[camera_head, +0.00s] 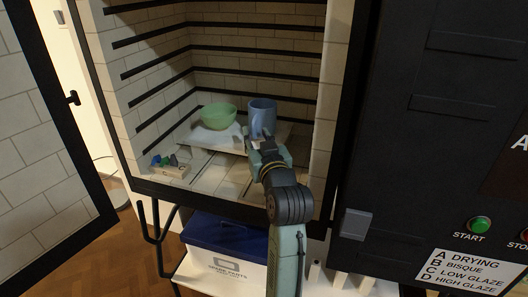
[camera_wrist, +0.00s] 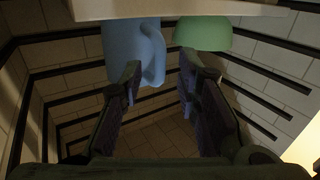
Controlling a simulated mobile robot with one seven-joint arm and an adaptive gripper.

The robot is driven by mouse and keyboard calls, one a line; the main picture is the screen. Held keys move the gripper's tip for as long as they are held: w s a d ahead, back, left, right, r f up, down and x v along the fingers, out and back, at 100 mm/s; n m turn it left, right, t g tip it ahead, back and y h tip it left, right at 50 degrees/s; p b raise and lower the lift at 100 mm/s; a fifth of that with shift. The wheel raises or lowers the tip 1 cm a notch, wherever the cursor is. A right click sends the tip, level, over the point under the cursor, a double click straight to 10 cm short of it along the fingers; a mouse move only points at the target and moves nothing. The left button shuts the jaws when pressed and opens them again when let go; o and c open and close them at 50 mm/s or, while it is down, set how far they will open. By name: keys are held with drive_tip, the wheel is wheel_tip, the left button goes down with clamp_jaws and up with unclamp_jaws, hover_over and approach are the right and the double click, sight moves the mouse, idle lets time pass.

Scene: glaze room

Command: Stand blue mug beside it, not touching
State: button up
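The blue mug (camera_head: 262,117) stands upright on a raised white shelf (camera_head: 204,143) inside the open kiln. The green bowl (camera_head: 218,116) sits on the same shelf to its left. The wrist view looks inverted, with the mug (camera_wrist: 128,48) at left and the bowl (camera_wrist: 203,34) at right; a narrow gap shows between them. My gripper (camera_head: 268,145) is in front of the mug at the shelf's front edge. In the wrist view my gripper (camera_wrist: 160,88) has its fingers apart with nothing between them. The left finger overlaps the mug in view; I cannot tell whether it touches.
Small coloured pieces on a pale block (camera_head: 169,167) lie at the kiln floor's left. The kiln's side walls are close on both sides. The open door (camera_head: 45,130) is at left, the control panel (camera_head: 455,150) at right. A blue-lidded spare parts box (camera_head: 225,240) stands below.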

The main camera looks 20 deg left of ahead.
drive_tip(key=b+v, duration=0.5)
drive_tip(key=v, duration=0.3)
drive_tip(key=shift+f, duration=0.35)
drive_tip(key=shift+d+b, duration=0.15)
drive_tip(key=shift+b, duration=0.75)
drive_tip(key=shift+r+b+v, duration=0.25)
drive_tip(key=shift+b+v, duration=1)
drive_tip(key=shift+b, duration=1.9)
